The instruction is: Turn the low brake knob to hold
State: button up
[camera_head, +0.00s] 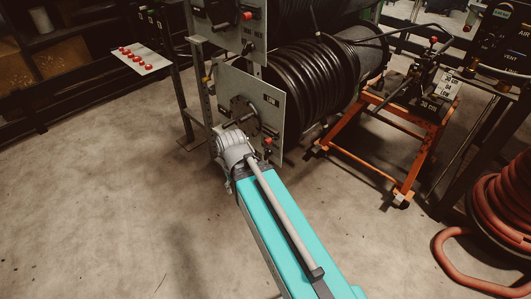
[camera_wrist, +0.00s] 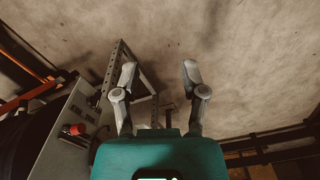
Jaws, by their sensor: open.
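The low grey panel (camera_head: 272,112) stands at the side of the lower hose reel in the head view. A small red knob (camera_head: 268,141), apparently the low brake knob, sits low on its right part, close to my arm. In the wrist view the panel (camera_wrist: 55,128) is at the left, and the red knob (camera_wrist: 78,129) shows on its face. My gripper (camera_wrist: 160,72) is open and empty, its fingers pointing toward the floor and clear of the knob, which lies left of them. The knob's setting is too small to read.
A perforated steel post (camera_wrist: 113,65) stands near the left finger. An upper panel with another red knob (camera_head: 247,16) is above. Black hose (camera_head: 315,80) fills the reel. An orange stand (camera_head: 345,150) is to the right, red hose (camera_head: 505,205) farther right. The floor at left is clear.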

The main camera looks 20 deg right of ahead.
jog(key=m+t+h+b, duration=0.5)
jog(key=m+h+b, duration=0.85)
jog(key=b, duration=1.05)
send_near(266, 152)
jog(key=shift+a+r+y, duration=0.2)
jog(key=shift+a+r, duration=0.15)
jog(key=shift+a, duration=0.35)
jog(key=shift+a+r+y, duration=0.15)
jog(key=shift+a+r, duration=0.2)
jog(key=shift+a, duration=0.4)
jog(key=shift+s+b+x, duration=0.1)
jog(key=shift+b+x, duration=1.15)
jog(key=shift+x, duration=2.2)
jog(key=shift+s+b+x, duration=0.15)
jog(key=shift+b+x, duration=1.05)
jog(key=shift+x, duration=2.25)
jog(key=shift+f, duration=0.15)
